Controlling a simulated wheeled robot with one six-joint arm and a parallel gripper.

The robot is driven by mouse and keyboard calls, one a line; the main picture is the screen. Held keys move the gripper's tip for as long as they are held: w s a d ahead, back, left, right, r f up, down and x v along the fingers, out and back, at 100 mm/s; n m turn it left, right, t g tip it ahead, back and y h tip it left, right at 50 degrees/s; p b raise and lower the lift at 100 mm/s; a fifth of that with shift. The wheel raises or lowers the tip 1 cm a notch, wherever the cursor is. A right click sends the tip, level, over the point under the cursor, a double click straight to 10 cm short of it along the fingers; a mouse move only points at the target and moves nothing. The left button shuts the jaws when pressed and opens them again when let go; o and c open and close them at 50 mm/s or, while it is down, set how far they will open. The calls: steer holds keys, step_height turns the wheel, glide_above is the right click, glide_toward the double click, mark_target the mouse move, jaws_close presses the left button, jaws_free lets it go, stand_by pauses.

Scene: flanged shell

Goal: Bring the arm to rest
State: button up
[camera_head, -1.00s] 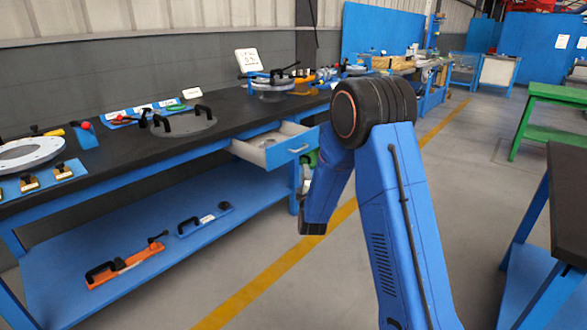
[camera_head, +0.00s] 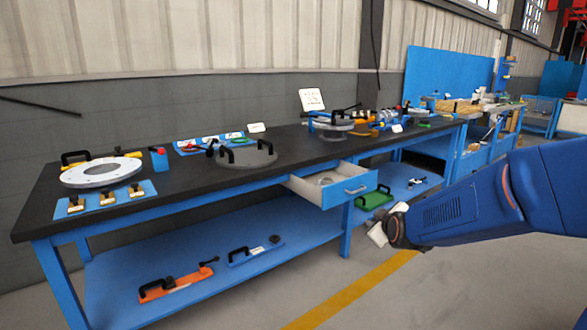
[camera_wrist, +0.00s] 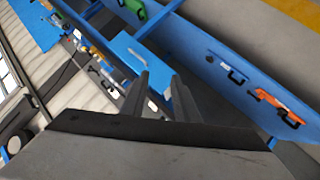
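My arm reaches in from the right edge in the head view, its blue link lying nearly level in front of the bench. My gripper shows in the wrist view (camera_wrist: 160,78) as two dark fingers standing apart with nothing between them. In the head view the arm's far end is by the bench's right part, and the fingers cannot be made out there. The gripper appears clear of the bench, with no object held.
A long black-topped workbench (camera_head: 120,215) carries a white flanged ring (camera_head: 101,172) and a grey disc with black handles (camera_head: 246,155). Its drawer (camera_head: 352,190) stands open toward my arm. An orange tool (camera_head: 176,284) lies on the lower shelf. Floor beside the yellow line is free.

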steer(key=s+d+m+g, duration=0.1)
steer(key=s+m+g, duration=0.3)
steer(key=s, duration=1.6)
steer(key=s+d+f+m+g, duration=0.1)
steer(key=s+m+g, duration=0.3)
steer(key=s, duration=1.6)
steer(key=shift+s+d+f, duration=0.25)
steer(key=shift+s+d, duration=0.15)
steer(key=shift+d, duration=0.25)
